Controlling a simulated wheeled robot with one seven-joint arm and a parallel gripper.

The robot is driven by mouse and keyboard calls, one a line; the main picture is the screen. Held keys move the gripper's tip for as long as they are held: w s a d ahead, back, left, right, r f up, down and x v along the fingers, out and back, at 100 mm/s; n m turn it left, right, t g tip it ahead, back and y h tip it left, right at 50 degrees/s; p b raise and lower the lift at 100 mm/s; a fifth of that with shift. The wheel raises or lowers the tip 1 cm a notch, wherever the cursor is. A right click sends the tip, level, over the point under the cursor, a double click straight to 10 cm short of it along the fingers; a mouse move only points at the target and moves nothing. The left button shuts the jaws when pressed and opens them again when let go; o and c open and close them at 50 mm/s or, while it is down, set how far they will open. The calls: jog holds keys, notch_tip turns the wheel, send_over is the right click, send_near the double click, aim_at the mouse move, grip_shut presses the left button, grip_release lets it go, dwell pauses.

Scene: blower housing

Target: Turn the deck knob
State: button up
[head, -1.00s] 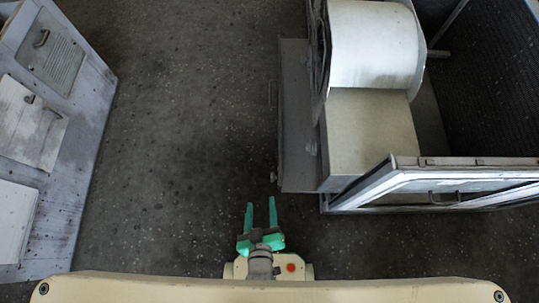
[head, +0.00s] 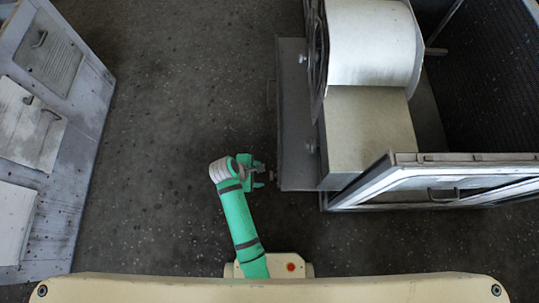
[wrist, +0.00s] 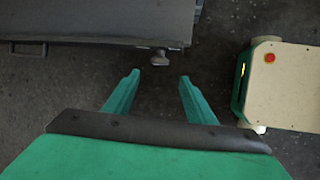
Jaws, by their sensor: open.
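A small grey knob (wrist: 159,58) sticks out from the edge of the flat grey deck (wrist: 95,22) in the wrist view. In the head view the deck (head: 294,110) lies along the left side of the blower housing, and the knob (head: 272,175) shows small at its lower left edge. My gripper (head: 263,175) is beside the deck, its fingers pointing right toward this edge. In the wrist view my gripper (wrist: 159,76) is open and empty. The knob lies just beyond the fingertips, roughly centred between them and apart from both.
A bar handle (wrist: 28,49) sits on the same deck edge. Two more small knobs (head: 302,58) (head: 310,147) show on the deck beside the white blower drum (head: 372,45). An open framed door (head: 440,180) is at right. A grey cabinet (head: 60,130) stands left, with clear floor between.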

aim_at(274, 176)
jog(key=x, duration=1)
jog(key=shift+d+f, duration=0.2)
jog(key=shift+f, duration=0.05)
jog(key=shift+c, duration=0.5)
jog(key=shift+d, duration=0.1)
jog(key=c, duration=0.9)
